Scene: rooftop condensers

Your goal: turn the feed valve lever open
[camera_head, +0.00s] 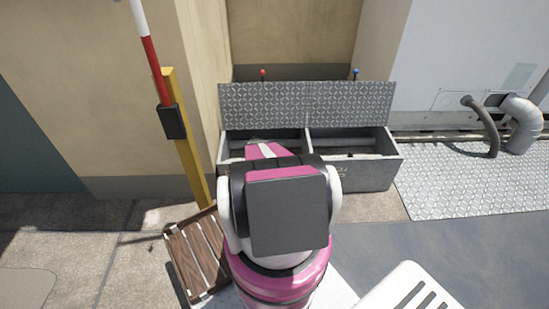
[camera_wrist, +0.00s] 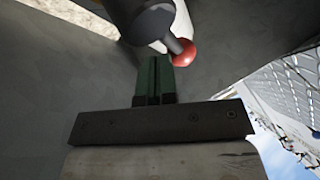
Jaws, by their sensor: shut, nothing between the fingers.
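In the wrist view, a red ball knob (camera_wrist: 184,52) sits on the end of a short grey stem from a thick dark grey cylinder (camera_wrist: 145,20). My gripper (camera_wrist: 155,63) is shut and empty, its green fingers side by side just below the stem and knob. I cannot tell whether they touch. In the head view, a red knob (camera_head: 263,72) and a blue knob (camera_head: 356,73) show above the raised lids of a grey box. I cannot tell which belongs to the feed valve. My arm hides my gripper in the head view.
The grey box (camera_head: 365,174) has two open compartments and patterned metal lids (camera_head: 347,104). A yellow post (camera_head: 190,150) with a red-and-white pole (camera_head: 150,65) and a wooden slatted crate (camera_head: 196,255) are at left. Pipes (camera_head: 522,122) stand at right above a patterned plate (camera_head: 480,180).

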